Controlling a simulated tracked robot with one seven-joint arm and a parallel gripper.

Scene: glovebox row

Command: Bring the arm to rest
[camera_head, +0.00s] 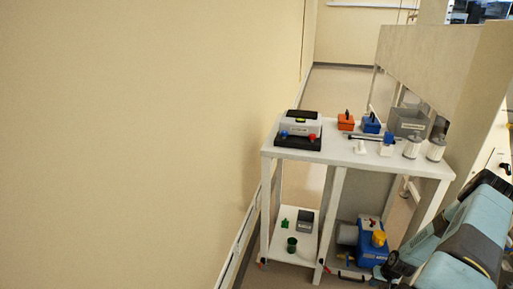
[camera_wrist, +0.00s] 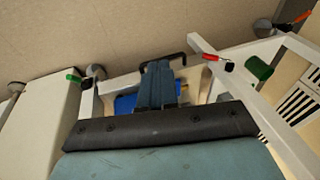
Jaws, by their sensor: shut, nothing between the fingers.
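My arm shows at the lower right of the head view as blue-grey links with dark joints, folded beside a white table (camera_head: 345,150). In the wrist view my gripper (camera_wrist: 160,72) has its two blue-grey fingers pressed together, with nothing between them. Behind the fingers is part of a blue machine (camera_wrist: 125,103), mostly hidden by my gripper. The head view shows this blue pump-like machine (camera_head: 371,252) low under the table, with a yellow cap on it. I cannot make out the fingertips in the head view.
The table top holds a grey and black device (camera_head: 299,129), an orange box (camera_head: 346,122), a blue box (camera_head: 371,124), a grey bin (camera_head: 408,123) and white canisters (camera_head: 412,147). A green cup (camera_head: 292,244) stands on the lower shelf. A bare wall fills the left.

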